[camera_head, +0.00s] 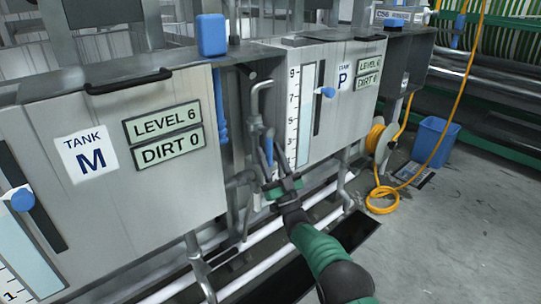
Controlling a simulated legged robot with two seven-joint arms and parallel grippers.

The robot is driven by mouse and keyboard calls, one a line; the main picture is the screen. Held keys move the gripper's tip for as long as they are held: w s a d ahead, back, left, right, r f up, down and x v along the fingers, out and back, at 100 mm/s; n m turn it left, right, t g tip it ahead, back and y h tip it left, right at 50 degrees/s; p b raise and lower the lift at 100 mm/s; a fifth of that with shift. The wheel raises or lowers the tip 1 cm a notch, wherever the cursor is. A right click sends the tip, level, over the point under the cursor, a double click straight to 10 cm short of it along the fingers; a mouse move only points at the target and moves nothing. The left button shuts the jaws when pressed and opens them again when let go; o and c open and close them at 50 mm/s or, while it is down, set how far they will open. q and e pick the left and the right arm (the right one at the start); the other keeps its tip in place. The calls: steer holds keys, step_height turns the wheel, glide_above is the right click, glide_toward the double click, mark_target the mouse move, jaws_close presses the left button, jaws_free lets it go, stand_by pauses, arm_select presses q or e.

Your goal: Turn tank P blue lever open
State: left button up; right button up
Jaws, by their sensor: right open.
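Tank P (337,110) is a grey metal tank right of centre, with a white "TANK P" label. A short upright blue lever (268,151) shows among the pipes at its lower left. My right gripper (270,180) is open, just below this lever. I cannot tell whether the gripper touches the lever. The pipes and my gripper partly hide the area around the lever's base. A blue knob (326,92) sits on the slot beside tank P's level scale (301,110). My left gripper is not in view.
Tank M (170,200) stands at the left, with a blue knob (22,200) of its own. Bent grey pipes (258,100) fill the gap between the tanks. A yellow hose (384,198) and a blue bin (436,142) are at the right. The floor at the lower right is clear.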

steer(key=shift+a, duration=0.1)
steer(key=p+v, duration=0.6)
steer(key=v, duration=1.1)
steer(key=shift+w, duration=0.2)
